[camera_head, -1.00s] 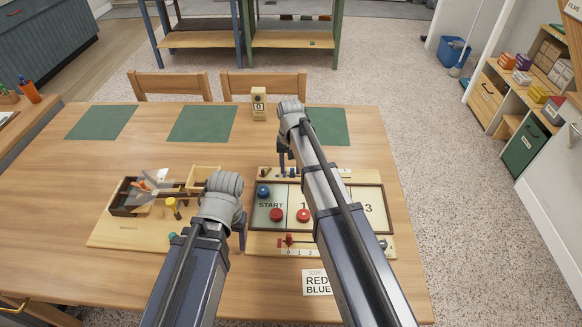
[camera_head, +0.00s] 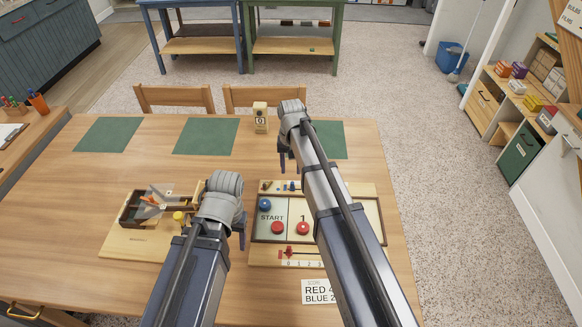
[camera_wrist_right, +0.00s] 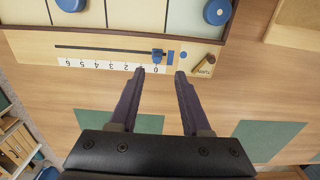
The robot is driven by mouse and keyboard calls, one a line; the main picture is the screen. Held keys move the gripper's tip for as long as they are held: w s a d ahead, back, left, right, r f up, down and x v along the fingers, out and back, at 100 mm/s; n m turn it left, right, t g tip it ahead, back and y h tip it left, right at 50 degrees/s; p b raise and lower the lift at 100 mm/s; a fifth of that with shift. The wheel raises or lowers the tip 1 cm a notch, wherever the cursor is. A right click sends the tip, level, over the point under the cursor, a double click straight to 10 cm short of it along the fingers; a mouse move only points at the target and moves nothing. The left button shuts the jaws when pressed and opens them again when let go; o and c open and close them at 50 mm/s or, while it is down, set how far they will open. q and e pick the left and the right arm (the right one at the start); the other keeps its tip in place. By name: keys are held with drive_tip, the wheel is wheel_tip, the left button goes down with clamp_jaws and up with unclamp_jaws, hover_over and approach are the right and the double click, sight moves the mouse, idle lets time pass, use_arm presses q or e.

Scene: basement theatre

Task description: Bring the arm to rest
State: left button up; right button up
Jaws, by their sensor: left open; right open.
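My right gripper (camera_head: 286,160) is open and empty, with its fingers pointing down near the far edge of the game board (camera_head: 376,190). In the right wrist view its spread fingertips (camera_wrist_right: 160,72) are beside a blue slider (camera_wrist_right: 158,56) on a numbered scale, with nothing between them. The slider sits near the 0. My left gripper (camera_head: 241,228) is in the head view between the wooden tool tray and the board, partly hidden behind its own wrist. It is open, and I see nothing held in it.
The board on the table (camera_head: 110,180) bears a blue puck (camera_head: 264,204) and red pucks (camera_head: 278,228). A wooden tray (camera_head: 130,245) with a dark box lies left. A score card (camera_head: 315,292) lies in front. Green mats (camera_head: 206,136) and two chairs (camera_head: 174,97) are beyond.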

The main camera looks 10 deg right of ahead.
drive_tip(key=shift+r, duration=0.4)
use_arm(q)
drive_tip(key=shift+r, duration=0.3)
use_arm(e)
drive_tip(key=shift+f, duration=0.1)
drive_tip(key=s+a+n, duration=0.3)
drive_tip(key=s+a, duration=0.1)
drive_tip(key=s, duration=0.7)
drive_tip(key=s+a+n+h, duration=0.1)
drive_tip(key=s+a+n, duration=0.2)
drive_tip(key=s, duration=0.9)
drive_tip(key=shift+a+n, duration=0.3)
drive_tip(key=shift+a, duration=0.7)
drive_tip(key=shift+s, duration=0.15)
